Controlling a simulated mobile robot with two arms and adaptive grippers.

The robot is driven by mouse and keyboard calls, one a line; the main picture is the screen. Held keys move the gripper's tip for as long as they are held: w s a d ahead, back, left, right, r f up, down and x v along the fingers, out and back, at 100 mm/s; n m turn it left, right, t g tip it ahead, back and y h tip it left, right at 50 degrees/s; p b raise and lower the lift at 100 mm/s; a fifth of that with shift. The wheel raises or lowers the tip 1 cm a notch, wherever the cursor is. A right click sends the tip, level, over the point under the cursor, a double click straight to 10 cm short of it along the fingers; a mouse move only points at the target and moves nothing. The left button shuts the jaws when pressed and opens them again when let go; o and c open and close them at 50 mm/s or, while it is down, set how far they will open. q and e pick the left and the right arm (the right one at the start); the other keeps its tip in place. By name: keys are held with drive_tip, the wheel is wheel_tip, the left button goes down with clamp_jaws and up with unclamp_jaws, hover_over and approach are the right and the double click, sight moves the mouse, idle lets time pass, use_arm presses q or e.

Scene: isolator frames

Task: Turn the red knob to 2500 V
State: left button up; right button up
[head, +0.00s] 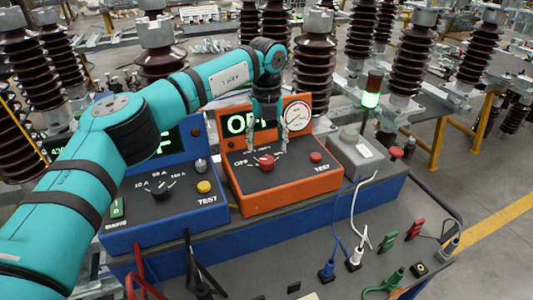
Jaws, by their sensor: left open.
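The red knob (266,162) sits on the sloped panel of the orange tester (300,193). An "OFF" label is left of the knob and more dial labels, too small to read, are around it. Which mark the knob points at is hard to tell. My left gripper (267,140) is open, pointing down above the knob, with one finger on each side and apart from it as far as I can see. The tester's display (239,123) shows green letters starting "OF"; my gripper hides the rest. My right gripper is not in view.
A blue tester (165,225) with a black dial and yellow button (204,187) stands left, under my left arm. Cables lie in front.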

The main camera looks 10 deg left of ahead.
sight(267, 159)
use_arm(q)
wheel_tip(267, 159, down, 4)
drive_tip(key=shift+s+d+f+p, duration=0.1)
drive_tip(key=shift+p, duration=0.4)
drive_tip(key=shift+f, duration=0.75)
drive_tip(key=c, duration=1.2)
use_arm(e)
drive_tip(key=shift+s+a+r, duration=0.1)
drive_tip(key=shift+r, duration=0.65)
